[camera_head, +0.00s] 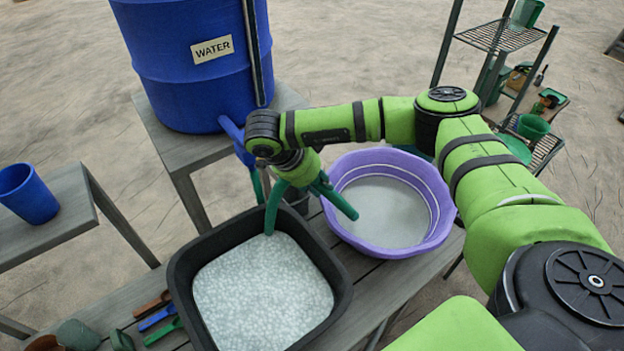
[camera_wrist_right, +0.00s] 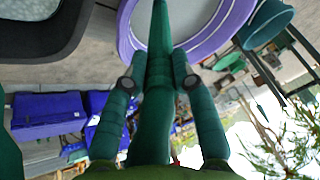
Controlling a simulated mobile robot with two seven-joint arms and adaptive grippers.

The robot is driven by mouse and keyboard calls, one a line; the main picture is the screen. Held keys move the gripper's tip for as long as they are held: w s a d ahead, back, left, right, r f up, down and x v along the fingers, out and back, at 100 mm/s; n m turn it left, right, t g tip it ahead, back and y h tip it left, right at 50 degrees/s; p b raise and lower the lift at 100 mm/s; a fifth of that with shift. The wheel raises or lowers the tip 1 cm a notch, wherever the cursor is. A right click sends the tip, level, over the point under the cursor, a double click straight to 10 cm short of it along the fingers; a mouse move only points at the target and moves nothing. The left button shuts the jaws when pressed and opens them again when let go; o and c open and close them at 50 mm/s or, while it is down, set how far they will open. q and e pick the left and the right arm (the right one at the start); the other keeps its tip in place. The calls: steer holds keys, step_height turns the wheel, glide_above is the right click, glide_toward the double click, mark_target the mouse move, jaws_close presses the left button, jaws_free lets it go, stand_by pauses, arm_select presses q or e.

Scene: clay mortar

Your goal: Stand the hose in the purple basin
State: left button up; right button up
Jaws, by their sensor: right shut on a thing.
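The purple basin (camera_head: 435,230) stands on the slatted table, with a pale grey inside. It also shows at the top of the right wrist view (camera_wrist_right: 125,45). My right gripper (camera_head: 312,183) is beside the basin's left rim, above the gap toward the black tub. It is shut on the dark green hose (camera_wrist_right: 158,70), which runs between its fingers toward the basin in the wrist view. In the head view, one green length (camera_head: 342,204) slants over the basin's rim. Another green length reaches down at the black tub's rim; whether it is hose or finger, I cannot tell. My left gripper is out of view.
The black tub (camera_head: 178,285) with pale, pebbly contents stands left of the basin. A blue water barrel (camera_head: 190,85) stands behind on a stand. A blue cup (camera_head: 28,195) is on the left table. Small scoops (camera_head: 158,318) lie at the front left. A shelf (camera_head: 490,37) stands back right.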

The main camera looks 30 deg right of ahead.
mark_target(333, 192)
steer(key=b+x, duration=0.7)
steer(key=x, duration=0.5)
steer(key=shift+d+f+b, duration=0.15)
steer(key=shift+f+b, duration=0.05)
steer(key=shift+b, duration=0.15)
steer(key=o, duration=1.1)
steer(key=shift+o, duration=0.4)
steer(key=o, duration=0.7)
steer(key=p+v, duration=0.1)
steer(key=v, duration=0.1)
steer(key=p+v, duration=0.2)
steer(key=v, duration=0.1)
steer(key=shift+d+r+p, duration=0.1)
steer(key=shift+r+p, duration=0.25)
steer(key=shift+r, duration=0.15)
steer(key=shift+p+v, duration=1.35)
steer(key=shift+v, duration=1.15)
